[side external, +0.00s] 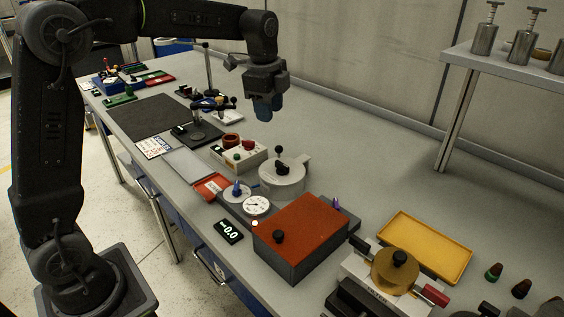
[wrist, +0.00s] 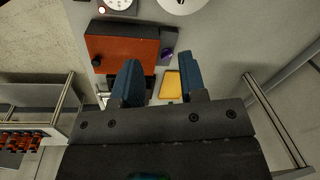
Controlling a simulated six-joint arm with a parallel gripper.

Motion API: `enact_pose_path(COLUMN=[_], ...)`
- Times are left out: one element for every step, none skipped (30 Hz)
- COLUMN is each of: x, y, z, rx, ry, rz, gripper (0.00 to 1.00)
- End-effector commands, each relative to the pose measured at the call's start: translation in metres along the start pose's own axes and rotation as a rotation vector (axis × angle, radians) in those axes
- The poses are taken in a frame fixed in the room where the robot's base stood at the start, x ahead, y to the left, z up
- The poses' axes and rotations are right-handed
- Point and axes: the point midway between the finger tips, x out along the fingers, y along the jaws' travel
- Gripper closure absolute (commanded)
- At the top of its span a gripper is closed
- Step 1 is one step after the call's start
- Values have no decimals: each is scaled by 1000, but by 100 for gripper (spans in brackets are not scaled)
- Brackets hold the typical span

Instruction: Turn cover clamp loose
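My gripper (side external: 266,106) hangs high over the bench, with its blue fingers pointing down. In the wrist view the two fingers (wrist: 158,78) stand apart with nothing between them. A grey box with an orange-red cover (side external: 300,232) and a black knob (side external: 278,237) sits on the bench, well below and right of my gripper. A small purple part (side external: 336,203) stands at its back corner and also shows in the wrist view (wrist: 168,56). A grey drum (side external: 283,185) with an upright black handle (side external: 280,160) stands beside the box. I cannot tell which part is the cover clamp.
A brass-topped unit (side external: 396,272) with a red handle and a yellow tray (side external: 425,246) lie to the right. A dial gauge (side external: 257,207) and a display (side external: 229,231) are near the front edge. A shelf (side external: 500,67) stands at the back right. The back of the bench is clear.

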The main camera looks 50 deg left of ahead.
Motion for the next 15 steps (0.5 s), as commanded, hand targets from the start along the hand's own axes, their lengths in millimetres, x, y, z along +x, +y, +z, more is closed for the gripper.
enact_pose_path(x=[14, 21, 29, 35, 40, 46, 50, 53, 57, 59, 60, 63, 65, 67, 70], y=[-16, -24, -33, -39, -44, -50, -53, -56, -59, -61, -62, -62, -63, -62, -62], z=[0, 0, 1, 1, 2, 2, 2, 3, 3, 3, 3, 3, 4, 4, 4], rx=[67, 110, 162, 197, 229, 267, 291, 310, 332, 344, 353, 360, 363, 365, 365], ry=[-7, -9, -10, -11, -11, -10, -10, -9, -8, -8, -7, -7, -7, -7, -7], rz=[27, 40, 56, 67, 76, 86, 94, 100, 105, 108, 110, 112, 113, 114, 116], gripper=[62, 62, 62, 62, 62, 62, 62, 62, 62, 62, 62, 62, 62, 62, 62])
